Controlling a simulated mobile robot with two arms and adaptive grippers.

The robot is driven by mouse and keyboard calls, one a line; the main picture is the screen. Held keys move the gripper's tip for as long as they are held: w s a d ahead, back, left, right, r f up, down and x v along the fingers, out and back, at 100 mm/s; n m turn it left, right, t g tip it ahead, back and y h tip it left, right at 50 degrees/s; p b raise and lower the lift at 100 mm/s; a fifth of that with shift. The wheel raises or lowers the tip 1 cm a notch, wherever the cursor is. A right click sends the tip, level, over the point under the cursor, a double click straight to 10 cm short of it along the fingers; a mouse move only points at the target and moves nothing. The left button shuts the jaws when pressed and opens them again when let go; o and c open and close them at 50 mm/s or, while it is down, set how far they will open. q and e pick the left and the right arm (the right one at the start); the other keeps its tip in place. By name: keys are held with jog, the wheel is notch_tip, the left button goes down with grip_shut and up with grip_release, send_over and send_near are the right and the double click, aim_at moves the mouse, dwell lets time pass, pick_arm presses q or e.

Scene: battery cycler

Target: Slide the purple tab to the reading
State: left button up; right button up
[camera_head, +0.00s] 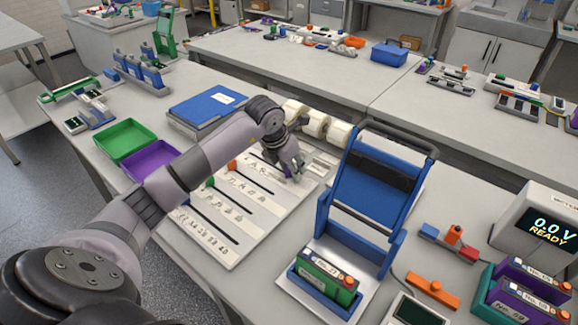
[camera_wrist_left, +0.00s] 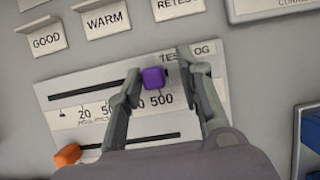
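The white scale board (camera_head: 236,262) lies on the bench with several slots and coloured tabs. The purple tab (camera_wrist_left: 153,77) stands at the right part of its slot, just above the printed 500 in the left wrist view. My left gripper (camera_head: 291,170) is over the far right end of the board. In the left wrist view my left gripper (camera_wrist_left: 157,72) has its fingers on either side of the purple tab, with a gap at the right finger; the left finger is close, and contact is unclear. The cycler display (camera_head: 548,227) reads 0.0 V READY. My right gripper is not in view.
An orange tab (camera_wrist_left: 67,155) sits at the left of the neighbouring slot. Signs reading GOOD (camera_wrist_left: 46,39) and WARM (camera_wrist_left: 104,20) stand beyond the board. A blue-backed fixture (camera_head: 372,192) with a green battery (camera_head: 322,275) stands right of the board. Green (camera_head: 122,140) and purple (camera_head: 150,160) trays lie left.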

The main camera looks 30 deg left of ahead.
pick_arm(q)
jog(key=shift+o, duration=0.2)
jog(key=shift+a, duration=0.15)
jog(key=v, duration=1.2)
